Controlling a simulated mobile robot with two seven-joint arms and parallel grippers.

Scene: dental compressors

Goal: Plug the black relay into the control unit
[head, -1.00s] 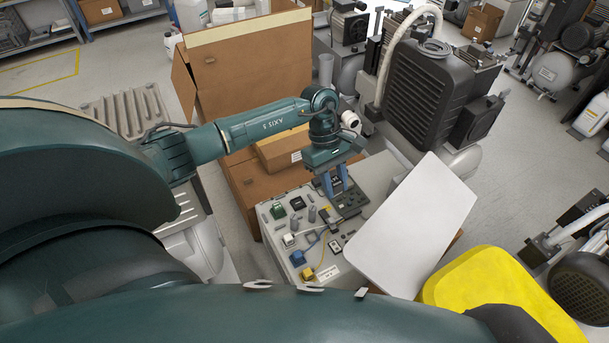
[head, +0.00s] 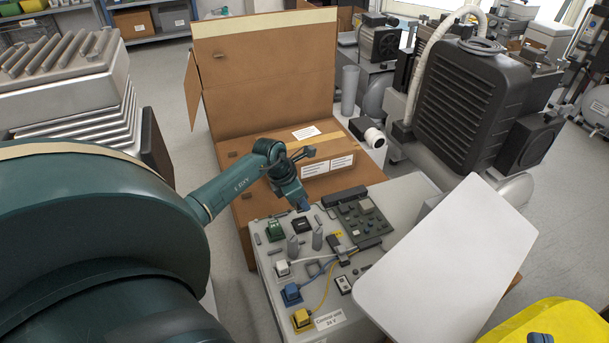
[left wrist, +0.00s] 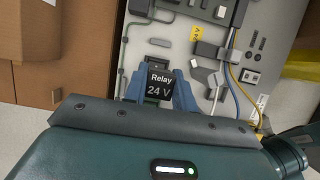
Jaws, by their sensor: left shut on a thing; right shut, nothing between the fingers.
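The control unit (head: 262,268) is a light grey panel box with a "Control unit 24 V" label at its near edge. My left gripper (head: 303,207) is over its far left part, just behind a black square part (head: 303,225). In the left wrist view the black relay (left wrist: 160,84), marked "Relay 24 V", sits between the blue fingers of my left gripper (left wrist: 160,76), which is shut on it. The relay's underside is hidden, so I cannot tell whether it touches the panel. My right gripper is not in view.
A green circuit board (head: 362,218) lies on the panel's far right. Green (head: 276,229), white (head: 283,267), blue (head: 291,294) and yellow (head: 302,319) parts line its left side. A white board (head: 445,270) is to the right; an open cardboard box (head: 265,75) stands behind.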

